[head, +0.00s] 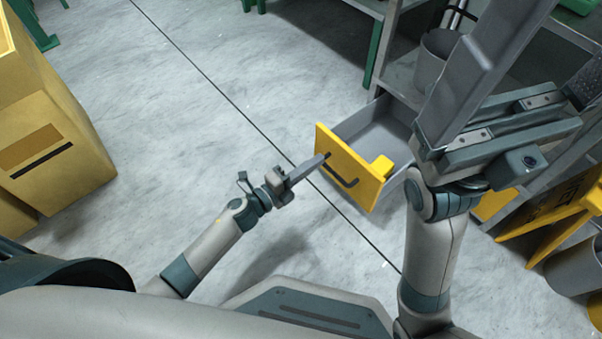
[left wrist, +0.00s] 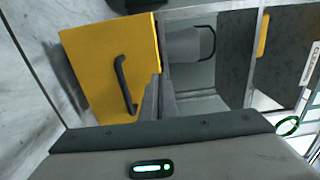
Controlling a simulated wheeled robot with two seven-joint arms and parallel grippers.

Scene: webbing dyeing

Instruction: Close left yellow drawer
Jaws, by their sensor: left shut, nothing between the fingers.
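The yellow drawer front (head: 345,165) stands pulled out from the grey shelving, with its grey tray (head: 375,125) open behind it. A dark handle (head: 343,172) is on its face. My left gripper (head: 322,159) is shut and empty, its fingertips at the drawer front near the handle; whether they touch cannot be told. In the left wrist view the yellow front (left wrist: 100,60), its black handle (left wrist: 122,85) and the closed fingers (left wrist: 159,100) show; the fingers are beside the right edge of the front. My right gripper (head: 530,100) is open and empty, above the shelving.
A small yellow piece (head: 379,166) shows at the inner side of the drawer front. Yellow boxes (head: 50,140) stand at the left. A grey bin (head: 436,58) is on the shelving behind. A yellow stand (head: 570,220) is at the right. The floor left of the drawer is clear.

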